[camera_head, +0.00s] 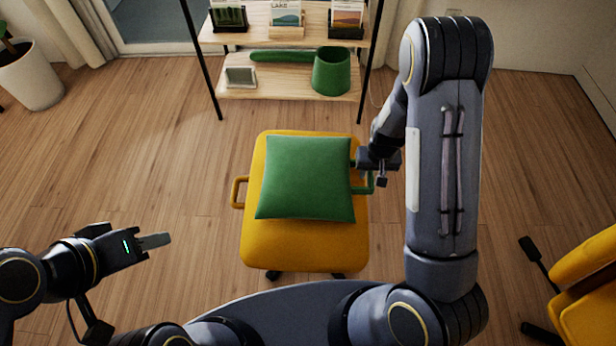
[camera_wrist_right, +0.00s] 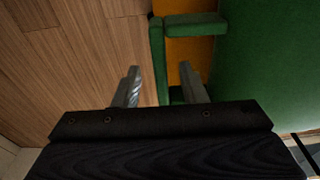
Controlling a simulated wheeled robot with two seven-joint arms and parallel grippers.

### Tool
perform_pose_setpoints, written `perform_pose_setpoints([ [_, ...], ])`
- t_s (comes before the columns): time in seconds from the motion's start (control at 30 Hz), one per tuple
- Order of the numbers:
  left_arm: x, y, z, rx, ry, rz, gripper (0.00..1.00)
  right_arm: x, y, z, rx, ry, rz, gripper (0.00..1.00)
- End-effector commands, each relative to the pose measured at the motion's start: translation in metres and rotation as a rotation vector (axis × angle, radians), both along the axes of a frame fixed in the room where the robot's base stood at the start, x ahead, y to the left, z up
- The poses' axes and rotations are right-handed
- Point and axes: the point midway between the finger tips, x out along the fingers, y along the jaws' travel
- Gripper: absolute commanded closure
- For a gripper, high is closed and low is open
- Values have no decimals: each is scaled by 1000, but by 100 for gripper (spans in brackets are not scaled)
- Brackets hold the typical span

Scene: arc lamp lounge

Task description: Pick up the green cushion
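The green cushion (camera_head: 308,178) lies flat on a yellow seat (camera_head: 305,250) in the middle of the head view. A green loop handle (camera_head: 368,182) sticks out at its right side. In the right wrist view, the cushion (camera_wrist_right: 275,65) fills the right side and the handle (camera_wrist_right: 157,55) is at the centre. My right gripper (camera_head: 377,165) is at this handle. Its fingers (camera_wrist_right: 161,90) are apart, one on each side of the handle's bar, with gaps visible. My left gripper (camera_head: 155,240) is empty, left of the seat, seen edge-on.
A yellow handle (camera_head: 239,192) sticks out at the seat's left. Behind stands a shelf (camera_head: 285,88) with a green pot (camera_head: 332,72). A yellow chair (camera_head: 590,290) is at right and a white planter (camera_head: 30,78) at far left. The wooden floor around the seat is mostly clear.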

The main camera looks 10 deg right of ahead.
Motion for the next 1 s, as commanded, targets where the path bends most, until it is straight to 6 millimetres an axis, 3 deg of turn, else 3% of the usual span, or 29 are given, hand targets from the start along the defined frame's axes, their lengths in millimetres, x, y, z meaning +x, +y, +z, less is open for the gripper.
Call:
perform_pose_setpoints([
  [0.1, 0, 0, -8, 0, 0, 0, 64, 2, 0, -18, 0, 1, 0, 62],
  [0.33, 0, 0, -7, 0, 0, 0, 64, 3, 0, -18, 1, 0, 1, 62],
  [0.63, 0, 0, -7, 0, 0, 0, 64, 2, 0, -18, 1, 0, 1, 100],
  [1.0, 0, 0, -7, 0, 0, 0, 64, 3, 0, -17, 1, -1, 1, 100],
])
